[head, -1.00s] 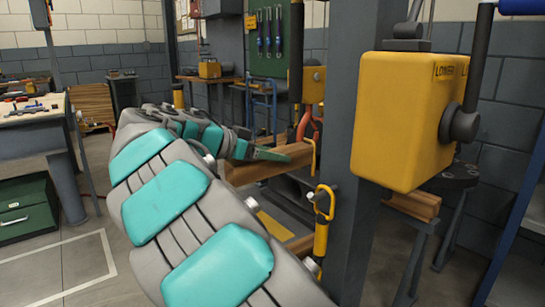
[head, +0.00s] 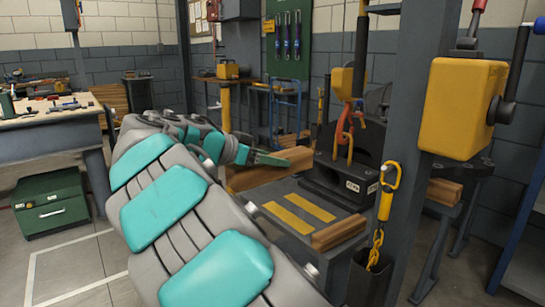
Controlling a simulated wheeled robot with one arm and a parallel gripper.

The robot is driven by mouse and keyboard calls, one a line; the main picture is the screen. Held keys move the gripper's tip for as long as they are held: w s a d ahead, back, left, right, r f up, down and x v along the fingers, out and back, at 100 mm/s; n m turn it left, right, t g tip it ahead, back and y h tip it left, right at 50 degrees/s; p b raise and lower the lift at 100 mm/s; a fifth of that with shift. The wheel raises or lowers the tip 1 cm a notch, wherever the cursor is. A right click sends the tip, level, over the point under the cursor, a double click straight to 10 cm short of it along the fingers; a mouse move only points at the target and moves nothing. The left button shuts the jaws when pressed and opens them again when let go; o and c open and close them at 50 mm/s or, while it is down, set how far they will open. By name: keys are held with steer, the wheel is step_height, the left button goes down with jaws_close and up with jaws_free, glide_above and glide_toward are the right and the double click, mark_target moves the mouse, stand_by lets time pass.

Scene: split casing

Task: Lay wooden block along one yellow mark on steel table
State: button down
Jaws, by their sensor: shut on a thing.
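My gripper (head: 280,159) has green fingers and is shut on a long wooden block (head: 262,174), held roughly level over the far left part of the steel table. The steel table (head: 322,194) is grey and carries two parallel yellow marks, a nearer mark (head: 287,219) and a farther mark (head: 306,206). The held block is beyond and left of both marks, and both look bare. I cannot tell whether the block touches the table.
Another wooden block (head: 339,233) lies at the table's near right edge. A dark machine casing (head: 345,178) with an orange hook stands at the back. A grey post (head: 412,130), a yellow box (head: 462,108) and a hanging yellow hook with chain (head: 385,200) stand to the right.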

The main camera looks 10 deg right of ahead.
steer(key=shift+d+f, duration=0.2)
steer(key=shift+f, duration=0.1)
steer(key=w+f+n+t+y, duration=0.2)
steer(key=f+n+t+y, duration=0.2)
steer(key=f, duration=1.5)
steer(key=w+f+n+t+y, duration=0.3)
steer(key=f+n+y, duration=0.5)
steer(key=f, duration=1.1)
steer(key=shift+w+f+n+t, duration=0.15)
steer(key=shift+f+n+t, duration=0.1)
steer(key=shift+n+t, duration=0.25)
